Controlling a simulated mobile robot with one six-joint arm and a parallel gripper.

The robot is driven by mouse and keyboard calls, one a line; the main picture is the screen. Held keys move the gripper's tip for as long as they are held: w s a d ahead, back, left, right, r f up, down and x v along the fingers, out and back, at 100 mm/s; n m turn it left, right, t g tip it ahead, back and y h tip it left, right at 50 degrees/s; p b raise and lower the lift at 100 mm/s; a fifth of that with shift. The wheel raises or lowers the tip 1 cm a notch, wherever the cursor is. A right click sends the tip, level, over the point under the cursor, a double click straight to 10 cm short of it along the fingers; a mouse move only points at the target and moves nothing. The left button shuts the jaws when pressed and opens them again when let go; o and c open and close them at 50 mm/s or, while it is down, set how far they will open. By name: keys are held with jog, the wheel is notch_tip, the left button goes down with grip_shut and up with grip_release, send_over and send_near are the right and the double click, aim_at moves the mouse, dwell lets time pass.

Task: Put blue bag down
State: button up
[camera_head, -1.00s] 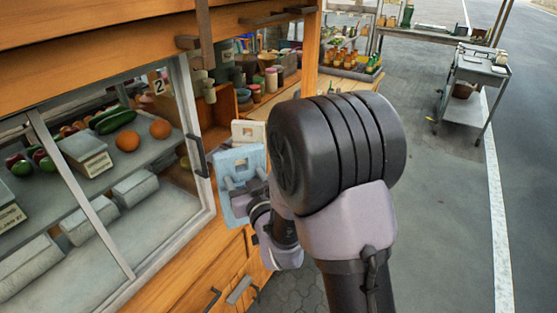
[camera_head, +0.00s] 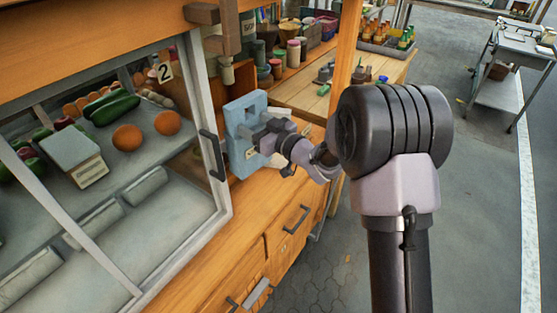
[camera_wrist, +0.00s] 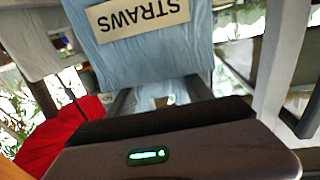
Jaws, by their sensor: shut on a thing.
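The light blue bag (camera_head: 242,161) has a cut-out handle and is upright, at the right end of the glass case, over the wooden counter. In the wrist view the blue bag (camera_wrist: 150,62) fills the upper middle and carries a label reading STRAWS. I cannot tell whether the bag's bottom touches the counter.
The glass case (camera_head: 165,195) with vegetables and oranges (camera_head: 127,138) is close on the left, its dark handle (camera_head: 212,155) beside the bag. Jars (camera_head: 293,52) stand behind. A wooden table (camera_head: 310,98) holds small bottles. A metal cart (camera_head: 515,75) stands far right.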

aim_at(243, 152)
jog(key=shift+w+a+f+n+g+y, duration=0.15)
jog(key=shift+a+f+n+g+y, duration=0.15)
jog(key=shift+a, duration=0.25)
jog(key=shift+w+a+f+n+g+y, duration=0.15)
jog(key=shift+a+n+g+y, duration=0.15)
jog(key=shift+a+g, duration=0.15)
jog(key=shift+a+f+g, duration=0.2)
jog(key=shift+a+g, duration=0.05)
jog(key=shift+a, duration=0.05)
notch_tip(243, 152, down, 10)
jog(key=b, duration=0.4)
jog(key=shift+r, duration=0.1)
jog(key=shift+s, duration=0.1)
jog(key=o, duration=1.5)
jog(key=shift+f, duration=0.2)
